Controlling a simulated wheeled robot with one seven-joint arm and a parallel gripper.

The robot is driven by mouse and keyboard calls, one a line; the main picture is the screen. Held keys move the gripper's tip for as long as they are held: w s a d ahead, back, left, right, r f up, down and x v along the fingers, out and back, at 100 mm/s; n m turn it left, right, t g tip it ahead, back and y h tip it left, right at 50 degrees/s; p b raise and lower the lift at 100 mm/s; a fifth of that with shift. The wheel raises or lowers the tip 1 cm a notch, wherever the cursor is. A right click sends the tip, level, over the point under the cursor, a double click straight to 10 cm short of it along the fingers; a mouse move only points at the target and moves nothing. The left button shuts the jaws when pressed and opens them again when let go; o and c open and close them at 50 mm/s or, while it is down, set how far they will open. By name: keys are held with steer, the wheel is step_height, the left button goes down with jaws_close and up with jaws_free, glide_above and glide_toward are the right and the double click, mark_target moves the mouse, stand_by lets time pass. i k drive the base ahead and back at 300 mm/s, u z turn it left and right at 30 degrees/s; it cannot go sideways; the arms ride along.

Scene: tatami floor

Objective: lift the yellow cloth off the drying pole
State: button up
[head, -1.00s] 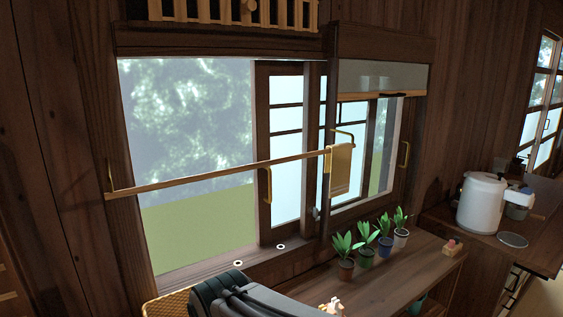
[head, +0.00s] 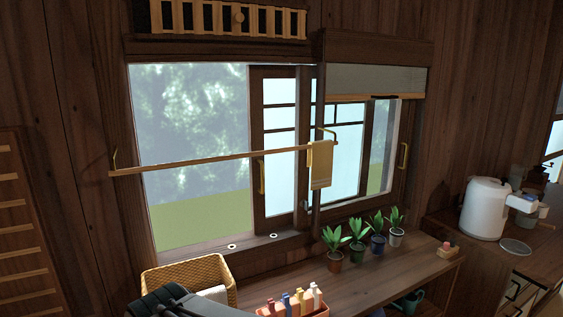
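The yellow cloth (head: 321,166) hangs folded over the right end of the drying pole (head: 215,160), in front of the window frame. The pole is a thin wooden bar that runs across the window, held by a bracket at each end. A dark part of my own arm shows at the bottom left of the head view, well below and left of the cloth. My gripper's fingers do not show in this view.
A wooden counter (head: 385,272) below the window bears several potted plants (head: 358,240), a wicker basket (head: 185,274) and an orange tray (head: 296,311) of small bottles. A white kettle-like pot (head: 484,208) stands on the right. The space before the pole is clear.

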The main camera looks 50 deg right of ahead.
mark_target(320, 157)
steer(key=k, duration=0.6)
steer(key=z, duration=1.4)
steer(key=i, duration=0.15)
